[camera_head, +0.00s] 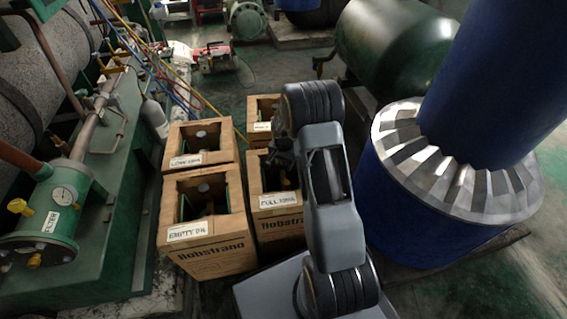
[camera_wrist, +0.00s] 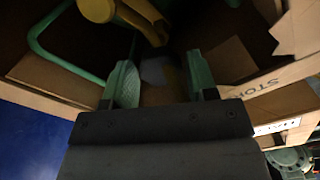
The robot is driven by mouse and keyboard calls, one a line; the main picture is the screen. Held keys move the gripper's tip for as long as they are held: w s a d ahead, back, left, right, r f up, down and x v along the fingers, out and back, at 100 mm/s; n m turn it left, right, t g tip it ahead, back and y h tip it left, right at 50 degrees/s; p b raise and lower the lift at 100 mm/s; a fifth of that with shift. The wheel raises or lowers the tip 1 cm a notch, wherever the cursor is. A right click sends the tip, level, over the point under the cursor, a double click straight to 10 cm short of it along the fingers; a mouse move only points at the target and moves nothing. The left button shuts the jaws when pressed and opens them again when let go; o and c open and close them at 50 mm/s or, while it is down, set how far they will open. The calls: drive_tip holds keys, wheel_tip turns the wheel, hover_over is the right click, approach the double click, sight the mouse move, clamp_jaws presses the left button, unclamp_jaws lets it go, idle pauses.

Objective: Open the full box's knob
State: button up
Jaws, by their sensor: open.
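The full box (camera_head: 283,228) is a brown cardboard box with an open top and a white label reading FULL. My arm covers its right side in the head view. In the wrist view, cardboard walls and a green guard bar (camera_wrist: 48,48) surround a yellow valve part (camera_wrist: 98,10), probably the knob, at the top edge of the picture and partly cut off. My gripper (camera_wrist: 162,78) is open, with two green fingers apart and nothing clearly held between them. It points down into a dark box opening. The yellow part lies beyond the fingertips, above and left of the gap.
The EMPTY box (camera_head: 207,257) stands left of the full box, with a LOW box (camera_head: 199,150) behind it. Another box (camera_head: 262,110) is behind the full box. A large blue drum (camera_head: 420,225) stands close on the right. Green machinery (camera_head: 60,215) fills the left.

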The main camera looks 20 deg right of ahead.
drive_tip(key=c, duration=0.6)
drive_tip(key=shift+c, duration=0.2)
